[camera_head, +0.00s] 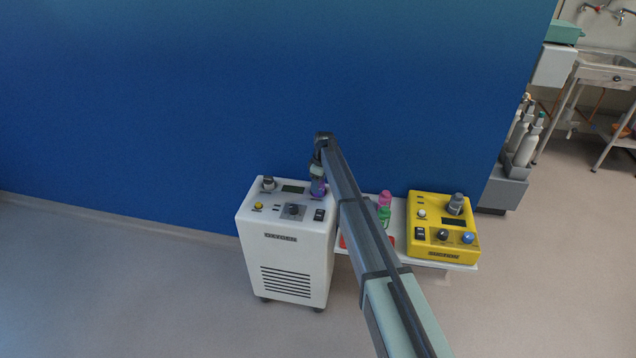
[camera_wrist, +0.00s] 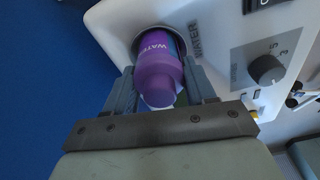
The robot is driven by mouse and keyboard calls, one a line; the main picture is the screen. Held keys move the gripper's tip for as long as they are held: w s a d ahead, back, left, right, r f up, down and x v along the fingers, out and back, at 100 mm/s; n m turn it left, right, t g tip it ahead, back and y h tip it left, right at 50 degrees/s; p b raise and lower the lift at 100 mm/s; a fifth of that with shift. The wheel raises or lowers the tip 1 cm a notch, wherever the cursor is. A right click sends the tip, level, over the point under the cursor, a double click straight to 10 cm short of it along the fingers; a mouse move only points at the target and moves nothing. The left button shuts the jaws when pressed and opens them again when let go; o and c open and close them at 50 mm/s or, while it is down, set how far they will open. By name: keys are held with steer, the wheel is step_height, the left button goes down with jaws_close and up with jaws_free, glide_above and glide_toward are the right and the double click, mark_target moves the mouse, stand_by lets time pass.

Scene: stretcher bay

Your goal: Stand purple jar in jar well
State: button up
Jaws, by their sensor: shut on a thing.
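The purple jar (camera_wrist: 158,75) is between the two fingers of my gripper (camera_wrist: 160,88), which is shut on it. In the wrist view the jar's far end lies within the round rim of the jar well (camera_wrist: 152,31), beside printed "WATER" lettering. How deep the jar sits in the well is hidden. In the head view the purple jar (camera_head: 319,188) shows at the top right of the white machine (camera_head: 290,255), just below my gripper (camera_head: 317,174). The jar looks roughly upright there, partly covered by my arm.
The machine's top carries knobs (camera_wrist: 267,69), a switch and a small display near the well. To the right, pink (camera_head: 385,197) and green (camera_head: 384,214) jars and a yellow box (camera_head: 443,230) stand on a shelf. A blue wall (camera_head: 200,110) is close behind.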

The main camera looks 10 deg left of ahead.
steer(key=shift+f, duration=0.2)
steer(key=o, duration=0.9)
steer(key=shift+c, duration=0.2)
steer(key=shift+s+d+r, duration=0.1)
steer(key=shift+d+r, duration=0.1)
steer(key=shift+r, duration=1.65)
steer(key=shift+w+d+r, duration=0.1)
steer(key=shift+d+r, duration=0.15)
steer(key=shift+r, duration=1.55)
steer(key=shift+s+d+r, duration=0.1)
steer(key=shift+d+r, duration=0.1)
steer(key=shift+r, duration=1.65)
